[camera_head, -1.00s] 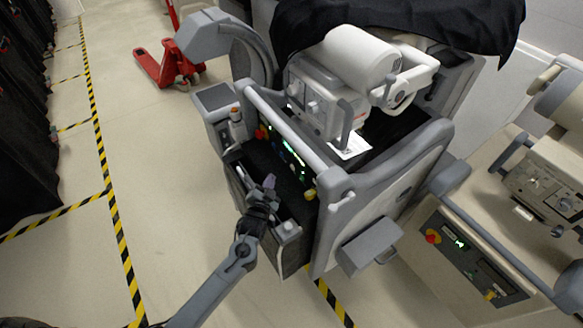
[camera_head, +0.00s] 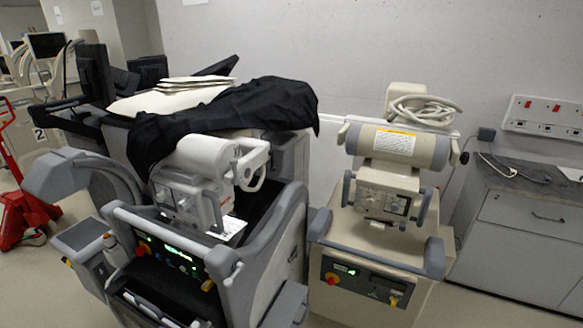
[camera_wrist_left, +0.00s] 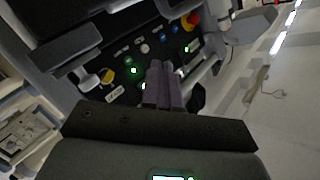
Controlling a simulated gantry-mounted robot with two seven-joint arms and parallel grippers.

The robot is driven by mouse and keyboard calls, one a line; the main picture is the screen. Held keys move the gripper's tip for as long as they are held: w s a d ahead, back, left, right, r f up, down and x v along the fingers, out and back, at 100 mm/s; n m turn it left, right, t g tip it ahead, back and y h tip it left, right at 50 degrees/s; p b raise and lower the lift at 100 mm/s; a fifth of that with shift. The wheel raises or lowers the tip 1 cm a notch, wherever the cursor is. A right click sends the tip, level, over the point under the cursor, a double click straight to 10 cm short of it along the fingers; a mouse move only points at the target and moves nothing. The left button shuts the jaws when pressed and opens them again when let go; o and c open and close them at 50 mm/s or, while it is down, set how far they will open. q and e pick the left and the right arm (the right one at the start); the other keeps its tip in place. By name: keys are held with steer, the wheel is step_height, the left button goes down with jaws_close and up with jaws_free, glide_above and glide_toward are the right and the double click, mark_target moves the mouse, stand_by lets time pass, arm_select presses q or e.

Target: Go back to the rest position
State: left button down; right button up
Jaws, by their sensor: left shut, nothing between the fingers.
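My left gripper (camera_wrist_left: 163,85) shows in the left wrist view with its two fingers together and nothing between them. It is in front of the dark control panel (camera_wrist_left: 130,62) of a cart, with lit buttons, a yellow knob and a red knob beyond the fingers. I cannot tell how far the fingers are from the panel. In the head view the grey cart (camera_head: 290,222) stands at centre left, partly under a black cover (camera_head: 225,118). Neither of my grippers shows in the head view.
A beige cart (camera_head: 372,300) stands right of the grey one. A grey cabinet (camera_head: 520,240) stands against the right wall. A red pallet jack (camera_head: 22,215) is at the far left.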

arm_select(q)
steer(key=s+d+f+m+g+h, duration=0.1)
steer(key=s+d+f, duration=0.15)
steer(key=s, duration=0.25)
steer(key=s+d+f+g+h, duration=0.1)
steer(key=s+f, duration=0.2)
steer(key=s, duration=0.3)
steer(key=s+d+r+n+g+h, duration=0.15)
steer(key=s+d+r+g, duration=0.35)
steer(key=s, duration=0.5)
steer(key=s+d+r+g+h, duration=0.3)
steer(key=s+d+g, duration=0.2)
steer(key=s+d, duration=0.3)
steer(key=w+p+v, duration=0.2)
steer(key=p+v, duration=0.9)
steer(key=w+r+p+v, duration=0.1)
steer(key=w+p+v, duration=0.2)
steer(key=p+v, duration=0.8)
steer(key=w+d+r+p+v, duration=0.1)
steer(key=w+p+v, duration=0.2)
steer(key=p+v, duration=0.8)
steer(key=shift+a+r+p, duration=0.35)
steer(key=shift+a+p, duration=0.1)
steer(key=shift+p, duration=0.5)
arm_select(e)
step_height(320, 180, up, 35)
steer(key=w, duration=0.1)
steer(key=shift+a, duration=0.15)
arm_select(q)
steer(key=shift+s, duration=0.1)
